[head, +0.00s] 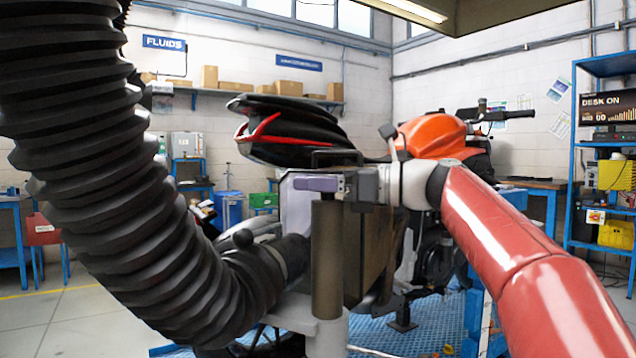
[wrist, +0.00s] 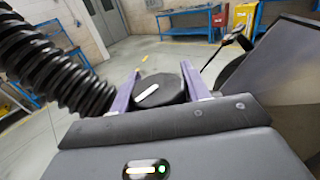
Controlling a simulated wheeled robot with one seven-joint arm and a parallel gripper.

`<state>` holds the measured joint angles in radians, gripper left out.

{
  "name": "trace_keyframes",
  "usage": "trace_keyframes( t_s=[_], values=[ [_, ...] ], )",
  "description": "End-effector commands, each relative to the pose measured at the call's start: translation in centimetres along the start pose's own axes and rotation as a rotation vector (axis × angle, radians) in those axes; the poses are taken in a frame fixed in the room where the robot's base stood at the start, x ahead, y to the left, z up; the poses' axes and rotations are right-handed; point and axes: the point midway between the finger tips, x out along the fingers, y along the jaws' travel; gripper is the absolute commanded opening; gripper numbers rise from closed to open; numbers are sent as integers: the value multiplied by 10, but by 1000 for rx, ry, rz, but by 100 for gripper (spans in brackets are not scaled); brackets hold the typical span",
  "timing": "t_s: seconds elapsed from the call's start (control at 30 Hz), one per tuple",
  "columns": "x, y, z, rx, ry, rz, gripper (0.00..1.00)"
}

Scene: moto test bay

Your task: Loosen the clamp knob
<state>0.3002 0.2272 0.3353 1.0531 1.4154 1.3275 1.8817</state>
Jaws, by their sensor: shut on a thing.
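The clamp knob (wrist: 168,95) is a dark, round-topped piece with a pale bar on it, between the two purple fingers in the wrist view. My gripper (wrist: 159,72) is shut on it, one finger on each side. In the head view my gripper (head: 316,184) is at the centre, reaching left from the red and white arm, just above a dark upright cylinder (head: 327,260) on a light grey post. The knob is not clearly seen there; a purple finger covers that spot.
A thick black ribbed hose (head: 110,170) curves down the left to a fitting beside the post; it also shows in the wrist view (wrist: 55,65). A motorcycle with an orange tank (head: 432,137) stands behind. Blue shelving (head: 600,65) is at right. Open floor (head: 70,315) lies at lower left.

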Motion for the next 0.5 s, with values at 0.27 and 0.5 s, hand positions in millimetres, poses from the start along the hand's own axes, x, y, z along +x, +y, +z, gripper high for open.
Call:
trace_keyframes(
  t_s=[0.27, 0.5],
  values=[
    [-1, 3, 0, 0, -3, 242, 24],
    [-1, 5, 0, 0, -3, 351, 24]
  ],
)
